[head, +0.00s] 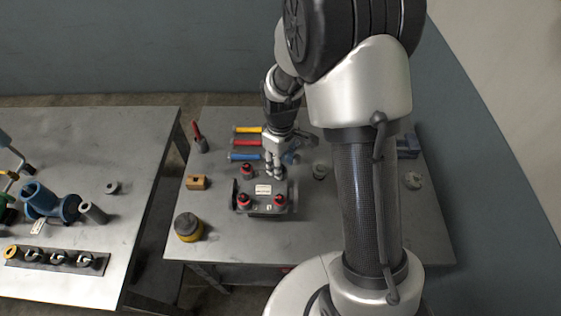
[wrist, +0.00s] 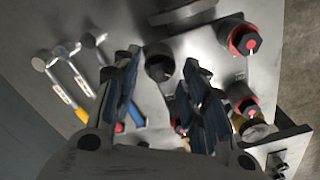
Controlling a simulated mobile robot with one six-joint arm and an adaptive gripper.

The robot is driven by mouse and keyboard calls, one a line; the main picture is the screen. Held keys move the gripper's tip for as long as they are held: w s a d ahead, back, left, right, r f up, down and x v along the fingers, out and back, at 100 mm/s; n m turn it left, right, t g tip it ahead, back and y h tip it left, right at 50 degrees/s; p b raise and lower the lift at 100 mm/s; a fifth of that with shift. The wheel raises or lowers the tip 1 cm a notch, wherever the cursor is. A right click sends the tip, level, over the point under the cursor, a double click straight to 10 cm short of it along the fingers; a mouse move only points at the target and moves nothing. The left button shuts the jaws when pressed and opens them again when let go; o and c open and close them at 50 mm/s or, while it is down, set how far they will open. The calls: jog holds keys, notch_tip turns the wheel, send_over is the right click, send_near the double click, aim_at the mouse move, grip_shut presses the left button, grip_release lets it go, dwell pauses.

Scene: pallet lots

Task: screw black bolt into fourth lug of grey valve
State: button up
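The grey valve (head: 263,210) lies on the middle table. Three of its corners carry black bolt heads with red collars, two of them clear in the wrist view (wrist: 243,40). My gripper (head: 275,172) points down over its back right corner. In the wrist view, my gripper's fingers (wrist: 163,75) are apart, on either side of a dark round piece (wrist: 159,68) at the fourth corner. No red shows on that piece. I cannot tell if it is the black bolt's head or the bare lug. Narrow gaps seem to show beside it.
Yellow, red and blue-handled tools (head: 245,142) lie behind the valve. A brown block (head: 198,183) and a yellow-black round can (head: 188,228) stand to its left. The left table holds a blue pipe fitting (head: 45,202).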

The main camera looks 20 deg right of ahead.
jog(key=shift+r+p, duration=2.25)
jog(key=shift+r, duration=1.1)
jog(key=shift+r, duration=0.2)
jog(key=s+r+m+t+b, duration=0.3)
jog(key=s+r+m+b, duration=0.15)
jog(key=s+r, duration=0.6)
jog(key=s+r+m+t+b, duration=0.1)
jog(key=s+r+m+b, duration=0.2)
jog(key=s, duration=0.8)
jog(key=shift+r+t+b, duration=0.15)
jog(key=shift+t+b, duration=0.15)
jog(key=shift+b, duration=0.3)
